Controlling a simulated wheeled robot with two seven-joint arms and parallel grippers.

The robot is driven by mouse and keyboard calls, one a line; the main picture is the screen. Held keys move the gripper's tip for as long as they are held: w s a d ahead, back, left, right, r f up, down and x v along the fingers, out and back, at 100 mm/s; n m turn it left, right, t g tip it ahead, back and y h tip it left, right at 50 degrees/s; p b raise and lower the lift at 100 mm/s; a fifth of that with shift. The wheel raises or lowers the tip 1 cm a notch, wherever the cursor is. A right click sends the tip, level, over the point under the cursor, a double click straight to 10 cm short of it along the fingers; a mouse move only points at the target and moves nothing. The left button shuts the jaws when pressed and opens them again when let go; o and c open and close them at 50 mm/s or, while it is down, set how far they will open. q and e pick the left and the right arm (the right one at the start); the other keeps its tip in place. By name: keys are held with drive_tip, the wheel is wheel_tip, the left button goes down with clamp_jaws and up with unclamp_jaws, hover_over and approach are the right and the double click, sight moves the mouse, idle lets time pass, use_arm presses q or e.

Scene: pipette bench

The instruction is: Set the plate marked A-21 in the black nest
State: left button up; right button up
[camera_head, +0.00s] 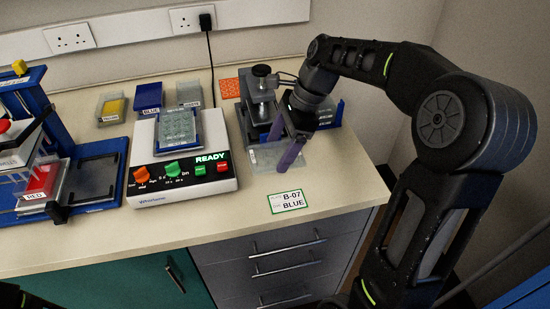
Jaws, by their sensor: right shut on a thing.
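My right gripper (284,146) reaches down from the right over the bench, its purple finger beside a clear, shallow plate (262,158) near the front edge. It is shut on this plate, though the grip is partly hidden. I cannot read A-21 on any plate. A clear well plate (177,127) sits on the white mixer (182,165), whose display says READY. A dark grey nest-like bed (94,181) lies in the blue frame at left; I cannot tell whether it is the black nest. My left gripper is out of view.
A card (287,201) reading B-07 and BLUE lies at the front edge. A black press-like device (262,90) stands behind the gripper. Small trays (112,108) line the back. Bench is clear in front of the mixer.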

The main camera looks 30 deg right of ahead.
drive_tip(key=shift+f, duration=0.45)
drive_tip(key=shift+f, duration=1.85)
drive_tip(key=shift+f, duration=0.15)
drive_tip(key=o, duration=1.2)
drive_tip(key=shift+o, duration=0.2)
drive_tip(key=v, duration=1.2)
drive_tip(key=shift+r, duration=0.25)
